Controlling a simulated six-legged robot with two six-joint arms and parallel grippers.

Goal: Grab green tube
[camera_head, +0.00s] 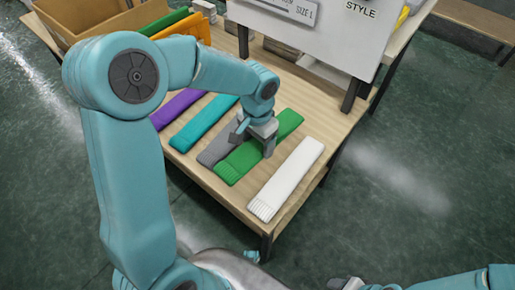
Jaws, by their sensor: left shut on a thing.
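The green tube (236,165) is a flat knitted strip lying slantwise on the wooden table, between a grey strip and a white strip. My left gripper (258,146) reaches down over the middle of the green tube and is shut on it. The gripper and wrist hide part of the tube. The tube still appears to lie on the table top. Part of my right arm (440,281) shows at the bottom right, and whether its gripper is open or shut cannot be made out.
The white strip (287,179) lies to the right, with the grey (216,149), teal (203,122) and purple (177,108) strips to the left. A cardboard box (75,20) and a sign board (325,38) stand at the back. The table (238,201) has bare wood in front.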

